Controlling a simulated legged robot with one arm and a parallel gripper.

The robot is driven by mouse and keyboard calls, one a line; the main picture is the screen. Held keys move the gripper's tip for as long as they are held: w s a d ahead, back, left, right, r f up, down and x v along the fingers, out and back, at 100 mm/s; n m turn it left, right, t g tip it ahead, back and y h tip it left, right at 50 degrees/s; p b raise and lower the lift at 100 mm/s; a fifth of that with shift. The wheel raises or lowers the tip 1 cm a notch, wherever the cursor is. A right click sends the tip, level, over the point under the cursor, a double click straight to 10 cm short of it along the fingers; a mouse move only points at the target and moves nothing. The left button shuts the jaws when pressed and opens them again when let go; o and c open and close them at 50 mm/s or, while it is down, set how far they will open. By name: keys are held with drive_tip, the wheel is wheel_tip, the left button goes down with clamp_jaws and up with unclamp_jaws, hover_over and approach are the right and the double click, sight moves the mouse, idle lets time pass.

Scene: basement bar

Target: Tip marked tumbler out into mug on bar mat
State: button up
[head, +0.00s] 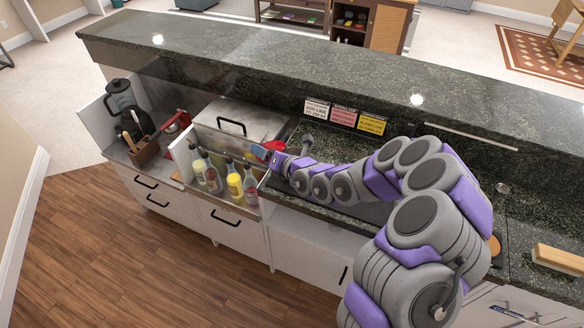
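My gripper (281,160) is at the far end of my arm, over the counter just right of a bottle bin. It is small and partly covered by my own arm links, so I cannot tell if it is open or shut, or if it holds anything. A small blue item (258,149) and a red item (274,146) show beside it; I cannot tell what they are. A dark flat area (368,211), possibly the bar mat, lies partly under my arm. I cannot make out a marked tumbler or a mug; my arm hides much of the counter.
A bin with several bottles (234,186) and a lidded metal box (240,125) stand left of my gripper. White, pink and yellow cards (344,116) lean against the raised bar ledge (300,70). A blender (122,100) stands far left; a wooden block (558,259) lies right.

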drive_tip(key=shift+w+r, duration=0.1)
drive_tip(key=shift+r, duration=0.05)
drive_tip(key=shift+f+m+b, duration=0.2)
drive_tip(key=shift+m+b, duration=0.1)
drive_tip(key=shift+b, duration=0.05)
drive_tip(key=shift+r+m+y, duration=0.4)
drive_tip(key=shift+r+m, duration=0.1)
drive_tip(key=shift+m, duration=0.2)
idle(0.5)
drive_tip(key=shift+f+m+y, duration=0.25)
drive_tip(key=shift+m+y, duration=0.15)
drive_tip(key=shift+m, duration=0.2)
idle(0.7)
drive_tip(key=shift+d+r+m+y+p, duration=0.15)
drive_tip(key=shift+r+m+y+p, duration=0.3)
drive_tip(key=shift+m, duration=0.25)
idle(0.6)
drive_tip(key=shift+w+d+r+m+y+p, duration=0.2)
drive_tip(key=shift+d+r+m+p, duration=0.15)
drive_tip(key=shift+p, duration=0.7)
drive_tip(key=shift+w+d+r+m+y+p, duration=0.1)
drive_tip(key=shift+w+d+m+p, duration=0.25)
drive_tip(key=shift+p, duration=0.7)
drive_tip(key=shift+s+f+m+t+p, duration=0.1)
drive_tip(key=shift+f+m+t+p, duration=0.15)
drive_tip(key=shift+m+p, duration=0.2)
